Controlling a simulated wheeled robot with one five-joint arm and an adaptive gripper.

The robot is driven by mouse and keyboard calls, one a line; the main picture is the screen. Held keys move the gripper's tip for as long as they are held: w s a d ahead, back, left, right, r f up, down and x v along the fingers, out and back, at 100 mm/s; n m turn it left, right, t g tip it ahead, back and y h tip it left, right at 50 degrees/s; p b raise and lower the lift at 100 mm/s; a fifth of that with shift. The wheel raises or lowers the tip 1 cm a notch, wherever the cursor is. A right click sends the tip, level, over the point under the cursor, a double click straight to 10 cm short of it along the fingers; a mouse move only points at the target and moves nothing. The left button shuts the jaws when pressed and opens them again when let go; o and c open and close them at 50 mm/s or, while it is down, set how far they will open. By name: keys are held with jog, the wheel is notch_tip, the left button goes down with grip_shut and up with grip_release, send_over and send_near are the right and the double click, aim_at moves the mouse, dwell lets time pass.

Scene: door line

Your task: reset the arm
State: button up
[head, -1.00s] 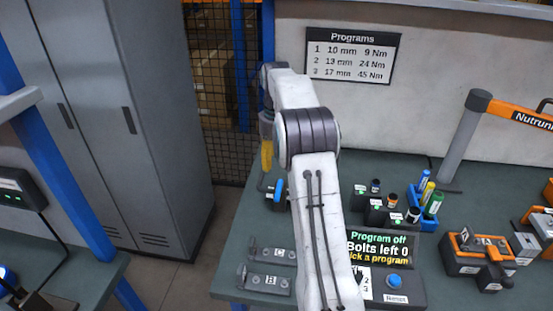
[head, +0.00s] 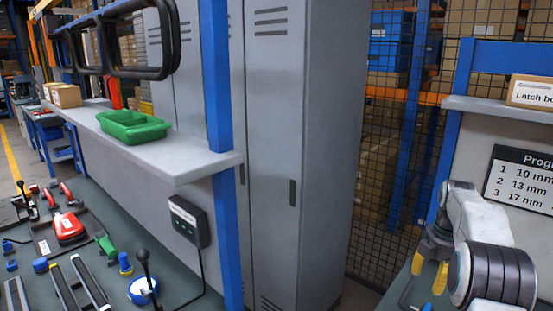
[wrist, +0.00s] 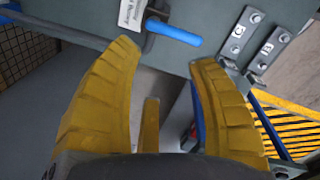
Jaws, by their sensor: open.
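My gripper (head: 429,270) shows at the lower right of the head view, at the end of my raised white arm. Its yellow fingers point down. In the wrist view my gripper (wrist: 165,85) has its ribbed yellow fingers spread wide with nothing between them. Beyond the fingertips is the edge of a grey-green bench (wrist: 215,35). A blue-handled tool (wrist: 174,33) sits at that edge, just past the fingers and apart from them.
Two brackets (wrist: 241,32) marked with letters stand at the bench edge. A tall grey locker (head: 300,150) and mesh fence (head: 390,140) stand left of my arm. Further left, a bench (head: 105,215) holds tools below a shelf with a green tray (head: 133,126). A Programs sign (head: 520,182) hangs right.

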aim_at(427, 308)
jog(key=s+f+m, duration=0.1)
jog(key=f+m, duration=0.1)
jog(key=m, duration=0.1)
jog(key=s+a+f+m, duration=0.1)
jog(key=f+m, duration=0.1)
jog(key=m, duration=0.2)
jog(key=s+f+m+g, duration=0.1)
jog(key=f+m, duration=0.2)
jog(key=m, duration=0.1)
jog(key=shift+s+a, duration=0.3)
jog(key=shift+s, duration=0.1)
jog(key=s+a+r+m, duration=0.25)
jog(key=s+a, duration=0.25)
jog(key=s, duration=0.3)
jog(key=s+a+r+m, duration=0.1)
jog(key=s+a+m, duration=0.3)
jog(key=s, duration=0.5)
jog(key=s+a+r+m, duration=0.1)
jog(key=s+a, duration=0.6)
jog(key=s, duration=0.1)
jog(key=s+a+r+n+t, duration=0.2)
jog(key=a+r+t, duration=0.1)
jog(key=r, duration=0.3)
jog(key=shift+s+a+t, duration=0.2)
jog(key=shift+a+t, duration=0.05)
jog(key=shift+t, duration=0.25)
